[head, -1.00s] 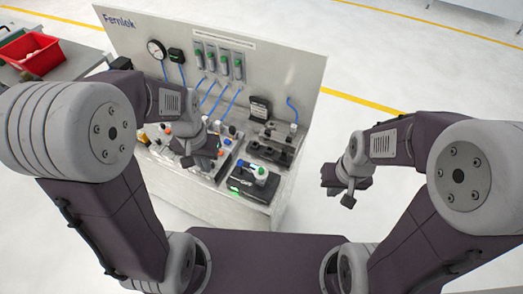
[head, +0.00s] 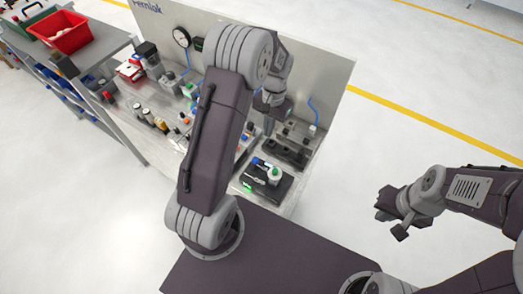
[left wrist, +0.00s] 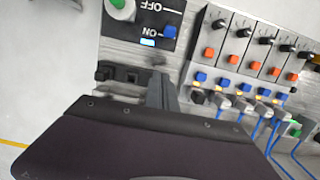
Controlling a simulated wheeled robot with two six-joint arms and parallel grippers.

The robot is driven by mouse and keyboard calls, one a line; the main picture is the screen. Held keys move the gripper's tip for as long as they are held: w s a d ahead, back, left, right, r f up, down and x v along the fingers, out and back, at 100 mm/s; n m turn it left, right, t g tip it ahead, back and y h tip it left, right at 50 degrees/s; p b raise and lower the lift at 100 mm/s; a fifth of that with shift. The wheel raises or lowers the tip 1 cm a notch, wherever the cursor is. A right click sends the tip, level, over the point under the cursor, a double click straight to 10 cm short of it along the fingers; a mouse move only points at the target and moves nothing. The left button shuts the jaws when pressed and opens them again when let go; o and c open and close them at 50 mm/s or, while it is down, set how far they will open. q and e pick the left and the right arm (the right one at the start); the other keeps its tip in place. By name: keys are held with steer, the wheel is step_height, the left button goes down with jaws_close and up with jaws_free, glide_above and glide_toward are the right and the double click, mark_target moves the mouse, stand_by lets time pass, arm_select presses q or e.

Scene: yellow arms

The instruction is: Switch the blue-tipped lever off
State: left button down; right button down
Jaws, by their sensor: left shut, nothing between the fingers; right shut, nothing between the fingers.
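A black switch box (head: 268,182) with a white-and-green knob (head: 274,174) and a small blue tip (head: 257,161) sits on the near right of the bench. In the left wrist view the box (left wrist: 172,22) shows "OFF" lettering, the green-topped knob (left wrist: 118,8) and a light blue patch (left wrist: 148,43); I cannot tell whether that patch is the lever's tip. My left gripper (head: 268,120) is shut and empty, above the bench and behind the box; its finger shows in the left wrist view (left wrist: 162,90). My right gripper (head: 384,212) is shut and empty, off to the right over the floor.
Rows of black knobs with orange and blue buttons (left wrist: 235,55) stand beside the box. A dark device (head: 290,150) lies behind it, before the upright panel (head: 325,80). A red bin (head: 62,32) is on a side table at left. Open floor lies right.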

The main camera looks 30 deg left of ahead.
mark_target(254, 164)
arm_select(q)
steer(key=f, duration=0.3)
steer(key=s+f+p, duration=0.1)
steer(key=f, duration=0.4)
steer(key=shift+s+a+f, duration=0.15)
steer(key=shift+s+f, duration=0.15)
steer(key=shift+s, duration=0.05)
steer(key=s+p, duration=0.1)
steer(key=s+r+p, duration=0.1)
steer(key=shift+s+a+r, duration=0.1)
steer(key=shift+s, duration=0.2)
steer(key=shift+s+r, duration=0.1)
steer(key=shift+s, duration=0.4)
steer(key=shift+w, duration=0.1)
steer(key=shift+w, duration=0.1)
